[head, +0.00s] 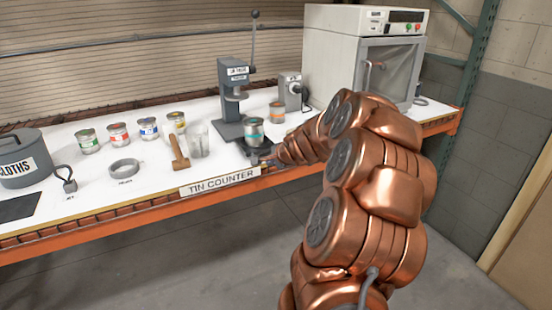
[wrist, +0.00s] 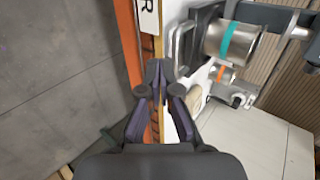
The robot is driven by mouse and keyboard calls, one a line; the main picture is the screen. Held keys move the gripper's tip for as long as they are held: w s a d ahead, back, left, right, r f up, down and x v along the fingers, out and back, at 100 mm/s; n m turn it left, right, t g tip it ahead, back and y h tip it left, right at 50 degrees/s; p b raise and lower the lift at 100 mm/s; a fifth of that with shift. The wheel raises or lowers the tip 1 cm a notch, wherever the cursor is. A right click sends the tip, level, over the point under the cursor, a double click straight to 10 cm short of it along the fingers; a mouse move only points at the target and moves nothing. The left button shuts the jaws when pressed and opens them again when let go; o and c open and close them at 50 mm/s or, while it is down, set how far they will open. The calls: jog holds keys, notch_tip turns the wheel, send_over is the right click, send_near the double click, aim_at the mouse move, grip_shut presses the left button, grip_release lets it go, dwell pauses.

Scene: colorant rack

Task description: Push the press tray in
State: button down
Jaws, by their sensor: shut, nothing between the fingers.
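The press (head: 232,95) is a grey stand with a tall lever on the white counter. Its dark press tray (head: 262,155) sticks out toward the front edge, with a teal-banded tin (head: 253,131) standing on it. In the wrist view the tray (wrist: 203,18) has a grey loop handle (wrist: 177,48) at its front, and the tin (wrist: 232,42) is behind it. My gripper (wrist: 158,68) is shut and empty, its fingertips just in front of the handle over the counter edge. I cannot tell whether they touch it. In the head view my arm partly hides the tray area.
Several tins line the counter further left. A large white machine (head: 345,60) stands at the right. The floor in front is clear.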

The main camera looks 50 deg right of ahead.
aim_at(248, 139)
jog(key=shift+w+d+f+p, duration=0.15)
jog(key=shift+w+d+f, duration=0.15)
jog(key=shift+w, duration=0.5)
jog(key=shift+w+d+f+p, duration=0.2)
jog(key=shift+w+f, duration=0.05)
jog(key=shift+w, duration=0.5)
jog(key=shift+w+d+f+p, duration=0.15)
jog(key=shift+w+d+f, duration=0.15)
jog(key=shift+w, duration=0.5)
jog(key=w+d+p, duration=0.1)
jog(key=w+p, duration=0.1)
jog(key=w, duration=0.3)
jog(key=w+d+p, duration=0.2)
jog(key=w+p, duration=0.1)
jog(key=w, duration=0.2)
jog(key=w+d+p, duration=0.2)
jog(key=w+p, duration=0.1)
jog(key=w, duration=0.1)
jog(key=shift+w+d, duration=0.1)
jog(key=shift+w, duration=0.3)
jog(key=shift+w+d+p, duration=0.2)
jog(key=shift+w+p, duration=0.4)
jog(key=shift+w, duration=0.4)
jog(key=shift+s+d, duration=0.1)
